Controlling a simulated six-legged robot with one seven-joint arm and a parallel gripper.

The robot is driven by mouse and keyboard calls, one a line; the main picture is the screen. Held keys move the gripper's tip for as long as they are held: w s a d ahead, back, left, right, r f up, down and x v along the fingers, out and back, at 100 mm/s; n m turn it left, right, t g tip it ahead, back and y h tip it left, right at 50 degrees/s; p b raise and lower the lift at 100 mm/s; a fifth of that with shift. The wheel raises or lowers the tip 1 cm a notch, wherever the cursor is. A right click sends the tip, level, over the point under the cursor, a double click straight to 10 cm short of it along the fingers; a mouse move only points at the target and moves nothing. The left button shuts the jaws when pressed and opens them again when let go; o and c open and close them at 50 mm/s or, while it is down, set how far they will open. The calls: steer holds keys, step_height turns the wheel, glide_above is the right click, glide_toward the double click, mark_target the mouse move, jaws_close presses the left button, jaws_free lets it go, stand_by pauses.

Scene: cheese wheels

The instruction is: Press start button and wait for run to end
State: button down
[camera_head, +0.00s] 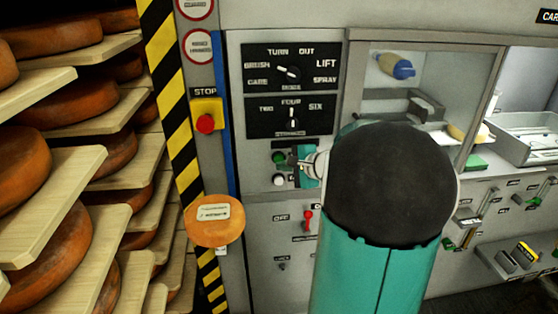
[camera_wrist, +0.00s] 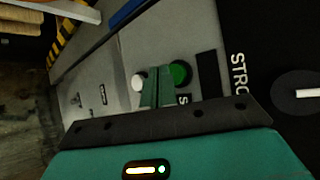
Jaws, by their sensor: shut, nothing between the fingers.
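A round green button (camera_head: 278,157) sits on the grey machine panel below the strokes dial. A white button (camera_head: 279,180) sits just below it. In the wrist view the green button (camera_wrist: 180,73) is right beside my fingertips and the white button (camera_wrist: 138,82) is on their other side. My gripper (camera_head: 291,164) is shut and empty, with its tips at the panel close to the green button. I cannot tell whether they touch it. A label by the green button is mostly hidden behind my gripper (camera_wrist: 157,72).
A red stop button (camera_head: 205,123) on a yellow box is at the left. A cheese wheel (camera_head: 214,220) stands out in front of the striped post (camera_head: 167,75). Shelves of cheese (camera_head: 60,185) fill the left side. A red-handled switch (camera_head: 308,218) is below the buttons.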

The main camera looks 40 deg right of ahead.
steer(key=shift+w, duration=0.1)
steer(key=shift+w+d, duration=0.25)
stand_by(0.3)
